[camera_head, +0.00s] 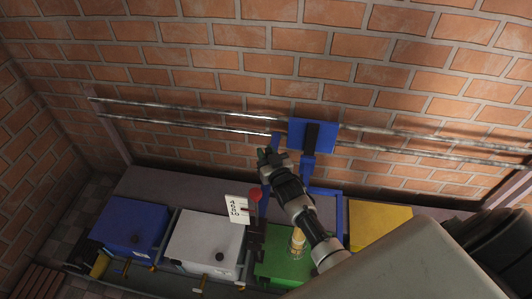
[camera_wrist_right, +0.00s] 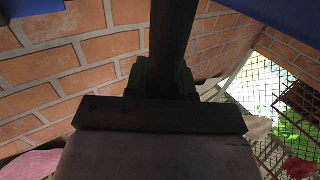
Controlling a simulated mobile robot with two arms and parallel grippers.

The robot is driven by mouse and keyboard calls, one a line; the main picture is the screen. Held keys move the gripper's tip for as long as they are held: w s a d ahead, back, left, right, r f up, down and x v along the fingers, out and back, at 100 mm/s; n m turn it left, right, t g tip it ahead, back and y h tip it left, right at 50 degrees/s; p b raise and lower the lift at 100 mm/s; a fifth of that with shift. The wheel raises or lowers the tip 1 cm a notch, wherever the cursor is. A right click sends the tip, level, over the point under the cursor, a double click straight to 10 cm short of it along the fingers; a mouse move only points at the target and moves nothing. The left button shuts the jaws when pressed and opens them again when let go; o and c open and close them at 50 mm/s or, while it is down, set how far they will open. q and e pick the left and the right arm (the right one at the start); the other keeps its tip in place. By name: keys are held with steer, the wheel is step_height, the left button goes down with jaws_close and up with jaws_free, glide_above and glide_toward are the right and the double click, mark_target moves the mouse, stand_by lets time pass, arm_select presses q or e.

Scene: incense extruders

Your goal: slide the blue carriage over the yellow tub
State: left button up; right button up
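The blue carriage (camera_head: 326,140) hangs on two metal rails along the brick wall, with a dark block on its front plate. Its blue frame (camera_head: 341,215) reaches down over the green tub (camera_head: 275,268). The yellow tub (camera_head: 378,225) stands to the right of the frame, partly hidden by my arm. My right gripper (camera_head: 268,158) is at the left side of the carriage, by a blue upright. In the right wrist view, its fingers (camera_wrist_right: 165,82) sit close on both sides of a dark, shaded bar (camera_wrist_right: 173,40), apparently the carriage's. My left gripper does not show.
A white tub (camera_head: 202,240) and a blue tub (camera_head: 130,222) stand left of the green one. A white sign (camera_head: 237,209) and a red knob (camera_head: 256,195) are near the frame. The rails (camera_head: 430,147) are bare right of the carriage.

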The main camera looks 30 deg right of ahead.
jaws_close()
steer(key=shift+s+d+p, duration=0.3)
steer(key=shift+s+d, duration=0.2)
steer(key=shift+d, duration=0.2)
steer(key=s+d, duration=1.1)
steer(key=d, duration=0.3)
steer(key=s+d+p, duration=0.1)
steer(key=s+d, duration=1)
steer(key=d, duration=0.4)
steer(key=shift+p, duration=0.3)
steer(key=o, duration=0.5)
jaws_free()
